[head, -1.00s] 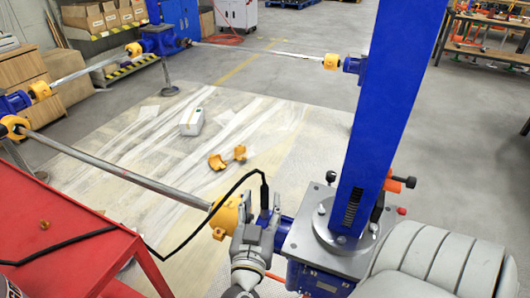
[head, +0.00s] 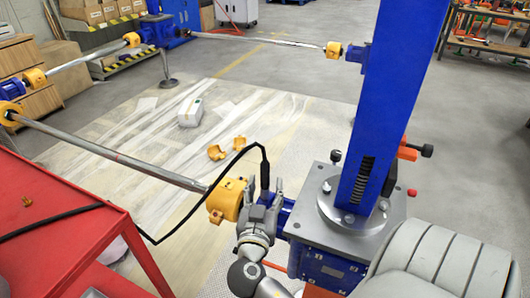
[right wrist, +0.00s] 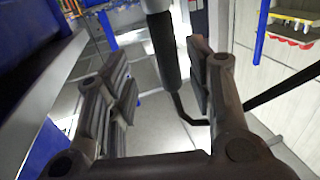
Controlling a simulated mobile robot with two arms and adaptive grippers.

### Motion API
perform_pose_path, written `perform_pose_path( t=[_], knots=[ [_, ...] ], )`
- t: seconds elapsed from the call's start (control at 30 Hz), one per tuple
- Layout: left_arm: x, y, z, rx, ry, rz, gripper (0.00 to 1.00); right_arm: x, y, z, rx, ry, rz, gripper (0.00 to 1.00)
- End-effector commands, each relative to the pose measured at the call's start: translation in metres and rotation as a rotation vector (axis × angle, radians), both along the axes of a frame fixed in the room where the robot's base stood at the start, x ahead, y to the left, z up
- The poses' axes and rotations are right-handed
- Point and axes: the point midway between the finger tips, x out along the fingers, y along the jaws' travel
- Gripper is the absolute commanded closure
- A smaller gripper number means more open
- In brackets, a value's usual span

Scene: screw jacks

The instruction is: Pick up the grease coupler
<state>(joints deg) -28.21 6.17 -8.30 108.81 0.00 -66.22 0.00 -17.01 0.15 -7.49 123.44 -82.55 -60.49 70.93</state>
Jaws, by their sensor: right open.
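The grease coupler (head: 264,172) is a black upright cylinder on the end of a black hose, beside the blue screw jack. In the right wrist view the coupler (right wrist: 164,52) stands between my fingers, with gaps on both sides. My right gripper (head: 265,187) is open around it, its fingers pointing up; it also shows in the right wrist view (right wrist: 160,95). The coupler's lower end is partly hidden by the gripper in the head view. My left gripper is not in view.
The blue screw jack (head: 342,207) with its tall blue column stands close right of the gripper. A yellow shaft coupling (head: 226,200) is close on the left. The black hose (head: 180,222) runs to a red table (head: 60,235). The floor beyond is mostly open.

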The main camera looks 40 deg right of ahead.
Motion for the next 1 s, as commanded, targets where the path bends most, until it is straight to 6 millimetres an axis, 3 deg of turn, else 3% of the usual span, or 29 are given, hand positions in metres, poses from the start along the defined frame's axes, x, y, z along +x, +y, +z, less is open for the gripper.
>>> perform_pose_path(
  t=[0.33,0.67,1.0],
  knots=[
    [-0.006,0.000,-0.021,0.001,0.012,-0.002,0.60,0.033,-0.030,-0.003,-0.002,0.000,0.001,0.52],
    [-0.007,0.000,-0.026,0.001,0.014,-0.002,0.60,0.038,-0.038,-0.005,0.002,0.000,0.001,0.52],
    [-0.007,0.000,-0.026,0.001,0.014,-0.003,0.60,0.038,-0.037,-0.005,0.002,0.001,0.001,0.93]
  ],
)
